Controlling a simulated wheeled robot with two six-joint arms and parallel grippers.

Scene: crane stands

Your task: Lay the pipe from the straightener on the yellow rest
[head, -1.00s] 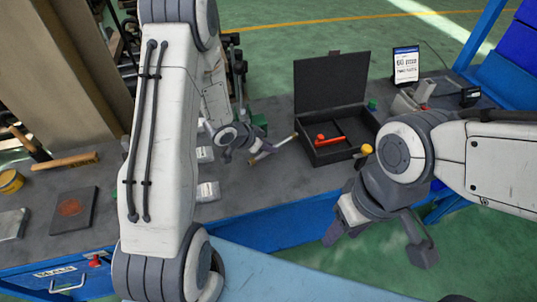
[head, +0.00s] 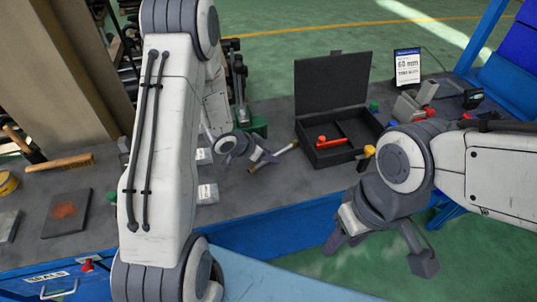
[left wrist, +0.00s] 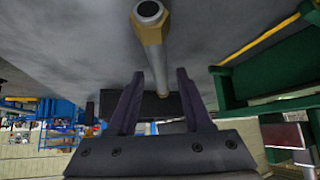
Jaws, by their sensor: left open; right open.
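A thin metal pipe (head: 286,149) with a brass-coloured end is on or just above the grey bench, left of the black case. In the left wrist view the pipe's brass hex fitting (left wrist: 152,28) is near, and its grey shaft runs back between my fingers. My left gripper (head: 265,160) is open around the pipe; its two fingers stand apart on either side (left wrist: 158,88). A yellow-topped piece (head: 369,151), perhaps the yellow rest, is partly hidden by my right arm. My right gripper (head: 378,245) is open and empty, in front of the bench. I cannot clearly identify the straightener.
The open black case (head: 334,155) holds a red tool. A green machine part (head: 257,126) stands behind my left wrist, near grey labelled blocks (head: 207,193). A display (head: 407,66) and red-topped grey pieces (head: 410,106) stand at the back right.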

